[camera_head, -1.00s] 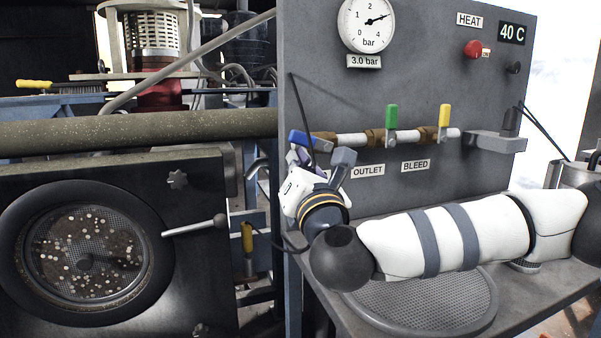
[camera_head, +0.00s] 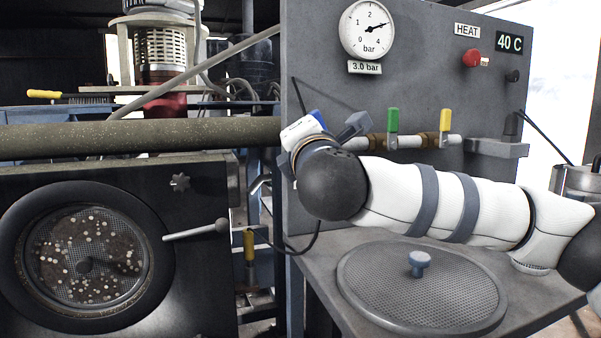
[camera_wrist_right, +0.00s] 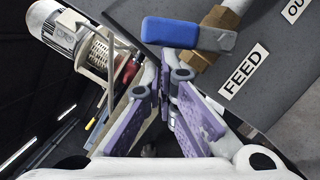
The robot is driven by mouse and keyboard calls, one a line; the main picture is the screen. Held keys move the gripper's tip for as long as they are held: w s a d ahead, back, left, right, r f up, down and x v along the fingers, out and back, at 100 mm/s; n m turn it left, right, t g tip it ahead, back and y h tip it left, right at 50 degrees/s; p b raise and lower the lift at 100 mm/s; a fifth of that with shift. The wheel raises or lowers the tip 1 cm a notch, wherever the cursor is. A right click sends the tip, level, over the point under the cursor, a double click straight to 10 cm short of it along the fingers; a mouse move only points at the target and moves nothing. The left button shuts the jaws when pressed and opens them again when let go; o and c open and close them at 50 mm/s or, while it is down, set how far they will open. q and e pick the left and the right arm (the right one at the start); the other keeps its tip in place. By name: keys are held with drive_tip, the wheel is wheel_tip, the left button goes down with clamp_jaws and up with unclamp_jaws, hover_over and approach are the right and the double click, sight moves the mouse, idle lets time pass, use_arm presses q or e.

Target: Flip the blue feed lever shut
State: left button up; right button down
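The blue feed lever (camera_head: 319,119) is at the left end of the valve row in the head view, mostly hidden behind my right gripper. In the right wrist view its blue handle (camera_wrist_right: 185,32) points left from a brass fitting (camera_wrist_right: 222,32), tilted to the pipe. The FEED label (camera_wrist_right: 243,72) is beside it. My right gripper (camera_wrist_right: 171,65) has its fingertips close together just below the handle in that view, with nothing visible between them. I cannot tell whether they touch the lever. My left gripper is not in view.
Green (camera_head: 393,120) and yellow (camera_head: 445,120) levers stand upright to the right. A pressure gauge (camera_head: 367,28) is above. A pipe (camera_head: 130,136) crosses the left.

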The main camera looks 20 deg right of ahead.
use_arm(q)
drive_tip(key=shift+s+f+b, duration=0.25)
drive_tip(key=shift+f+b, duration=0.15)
use_arm(e)
drive_tip(key=shift+d+r, duration=0.75)
drive_tip(key=shift+r, duration=0.2)
drive_tip(key=shift+d+r, duration=0.15)
